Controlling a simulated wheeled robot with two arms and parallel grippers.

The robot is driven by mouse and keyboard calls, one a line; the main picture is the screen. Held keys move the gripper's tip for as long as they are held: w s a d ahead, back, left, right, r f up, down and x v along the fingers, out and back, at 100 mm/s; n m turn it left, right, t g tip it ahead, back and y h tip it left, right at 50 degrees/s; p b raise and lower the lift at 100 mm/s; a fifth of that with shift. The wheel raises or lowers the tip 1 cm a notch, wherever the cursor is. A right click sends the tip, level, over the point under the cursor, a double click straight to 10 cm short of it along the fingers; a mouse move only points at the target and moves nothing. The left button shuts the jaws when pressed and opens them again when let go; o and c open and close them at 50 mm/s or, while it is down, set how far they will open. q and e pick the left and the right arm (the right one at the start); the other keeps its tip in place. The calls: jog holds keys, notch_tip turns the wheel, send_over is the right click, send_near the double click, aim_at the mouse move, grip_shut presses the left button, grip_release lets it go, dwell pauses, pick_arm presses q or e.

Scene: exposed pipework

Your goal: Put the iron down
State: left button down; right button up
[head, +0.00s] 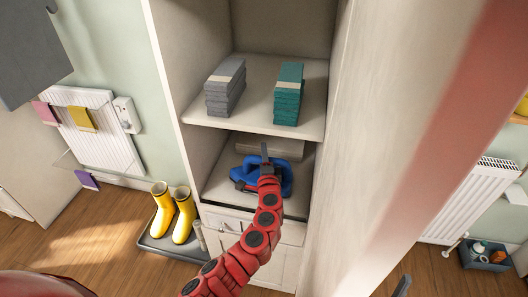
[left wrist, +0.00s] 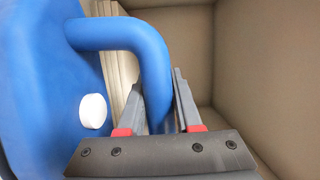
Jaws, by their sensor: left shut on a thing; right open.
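The blue iron (head: 286,178) is inside the lower compartment of the tall cabinet, over the compartment floor (head: 222,183). My left gripper (head: 265,160) reaches in from the front and is shut on the iron's handle. In the left wrist view, the fingers (left wrist: 160,88) straddle the blue handle (left wrist: 125,34), and a white round knob (left wrist: 93,111) shows on the iron's body. I cannot tell whether the iron touches the floor. Of my right gripper, only a dark finger (head: 402,286) shows at the bottom edge.
A beige stack (head: 270,147) lies behind the iron. The shelf above (head: 255,122) holds a grey stack (head: 225,90) and a green stack (head: 288,94). Cabinet side walls close in the compartment. Yellow boots (head: 172,215) stand on a tray to the left.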

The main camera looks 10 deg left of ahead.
pick_arm(q)
jog(key=shift+r, duration=0.1)
jog(key=c, duration=1)
grip_release()
jog(key=o, duration=0.4)
jog(key=shift+s+d, duration=0.15)
jog(key=shift+s, duration=0.15)
jog(key=b+v, duration=0.1)
jog(key=v, duration=1)
jog(key=shift+s, duration=0.2)
